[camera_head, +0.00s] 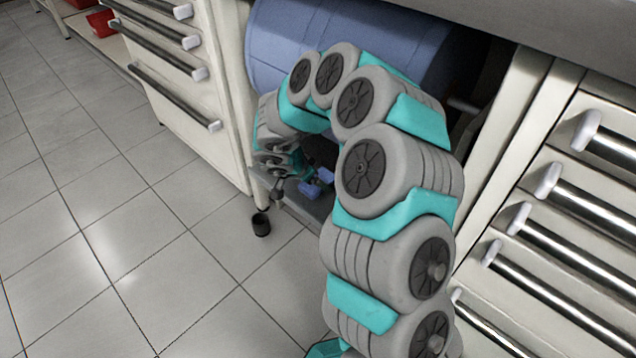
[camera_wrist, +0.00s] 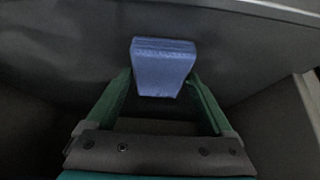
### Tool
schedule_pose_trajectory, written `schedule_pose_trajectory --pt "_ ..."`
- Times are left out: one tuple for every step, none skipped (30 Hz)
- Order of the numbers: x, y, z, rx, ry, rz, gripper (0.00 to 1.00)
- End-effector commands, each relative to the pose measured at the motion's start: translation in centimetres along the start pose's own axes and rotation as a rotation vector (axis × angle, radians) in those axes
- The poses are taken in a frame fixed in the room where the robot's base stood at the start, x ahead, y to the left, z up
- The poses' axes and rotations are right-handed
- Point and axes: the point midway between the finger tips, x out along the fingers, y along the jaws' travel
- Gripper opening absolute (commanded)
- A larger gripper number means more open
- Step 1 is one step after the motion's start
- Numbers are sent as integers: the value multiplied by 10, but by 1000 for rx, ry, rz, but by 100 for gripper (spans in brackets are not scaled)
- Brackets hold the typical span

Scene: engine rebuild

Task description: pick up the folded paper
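The folded paper (camera_wrist: 163,68) is a blue, thick, block-like stack. In the wrist view it sits between the tips of my gripper's two green fingers (camera_wrist: 160,84), with a finger against each side. My gripper appears shut on it. In the head view, my gripper (camera_head: 309,178) is low under the counter, at the end of my bent arm. Blue parts of the folded paper (camera_head: 326,175) show on either side of a finger there. Whether the paper still touches the surface below cannot be told.
A large blue drum (camera_head: 290,45) lies under the counter (camera_head: 500,18), behind my arm. A dark low shelf (camera_head: 310,204) is below my gripper. Drawer cabinets stand at left (camera_head: 190,110) and right (camera_head: 560,220). The tiled floor (camera_head: 100,230) at left is clear.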

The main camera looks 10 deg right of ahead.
Motion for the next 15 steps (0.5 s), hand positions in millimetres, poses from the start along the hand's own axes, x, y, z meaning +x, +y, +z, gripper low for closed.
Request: schedule_pose_trajectory --pt "0 0 0 0 0 0 80" --pt "0 0 0 0 0 0 76" --pt "0 0 0 0 0 0 72" --pt "0 0 0 0 0 0 68" --pt "0 0 0 0 0 0 65" --pt "0 0 0 0 0 0 61" --pt "0 0 0 0 0 0 57" --pt "0 0 0 0 0 0 54" --pt "0 0 0 0 0 0 49" --pt "0 0 0 0 0 0 46" --pt "0 0 0 0 0 0 43" --pt "0 0 0 0 0 0 38" --pt "0 0 0 0 0 0 35" --pt "0 0 0 0 0 0 31" --pt "0 0 0 0 0 0 27"
